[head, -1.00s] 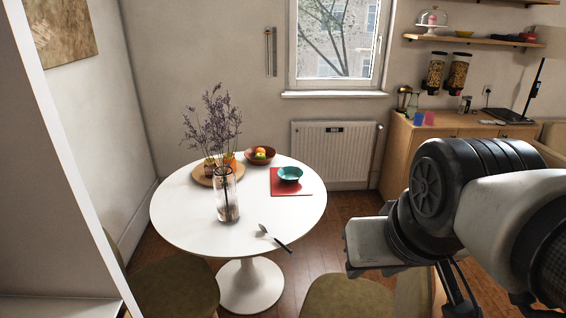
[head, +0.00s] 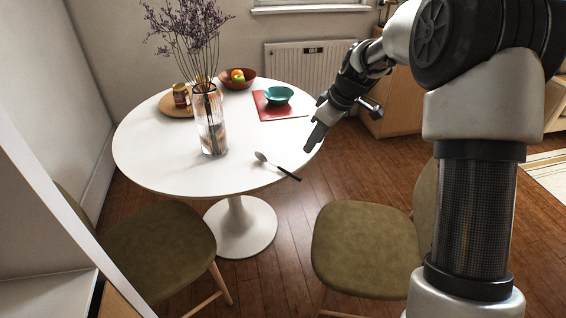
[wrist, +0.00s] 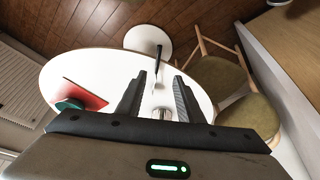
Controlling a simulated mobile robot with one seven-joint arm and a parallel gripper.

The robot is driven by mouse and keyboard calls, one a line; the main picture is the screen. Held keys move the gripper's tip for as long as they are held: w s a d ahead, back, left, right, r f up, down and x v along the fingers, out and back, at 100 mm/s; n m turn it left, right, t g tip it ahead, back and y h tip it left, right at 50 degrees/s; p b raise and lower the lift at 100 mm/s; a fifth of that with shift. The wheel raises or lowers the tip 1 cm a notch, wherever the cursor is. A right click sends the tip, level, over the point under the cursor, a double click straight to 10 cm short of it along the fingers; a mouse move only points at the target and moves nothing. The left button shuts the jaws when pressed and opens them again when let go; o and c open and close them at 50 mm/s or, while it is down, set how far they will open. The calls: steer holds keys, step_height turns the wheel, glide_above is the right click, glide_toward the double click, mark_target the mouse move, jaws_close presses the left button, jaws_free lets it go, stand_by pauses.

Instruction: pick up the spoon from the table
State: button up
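The spoon (head: 280,168) lies on the round white table (head: 160,170) near its front right edge, its dark handle reaching over the rim. My gripper (head: 312,143) is above the table's right side, to the right of and higher than the spoon, and apart from it. In the wrist view, my gripper (wrist: 160,75) shows two spread fingers with nothing held. The spoon's dark handle (wrist: 158,56) shows just beyond the gap between the fingertips there.
A glass vase (head: 211,125) with dried flowers stands left of the spoon. A teal bowl (head: 279,95) on a red mat (head: 285,112), a fruit bowl (head: 237,80) and a wooden board (head: 172,106) are farther back. Green chairs (head: 360,245) (head: 160,245) stand in front.

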steer(key=b, duration=0.2)
glide_above(292, 174)
steer(key=s+d, duration=0.2)
steer(key=d, duration=0.1)
steer(key=f, duration=1.1)
steer(key=shift+a+f, duration=0.25)
steer(key=shift+f, duration=0.05)
steer(key=x, duration=0.3)
steer(key=b+x, duration=0.1)
steer(key=x, duration=0.1)
steer(key=shift+w+a+r, duration=0.1)
steer(key=shift+w+a, duration=0.05)
steer(key=shift+w, duration=0.15)
jaws_close()
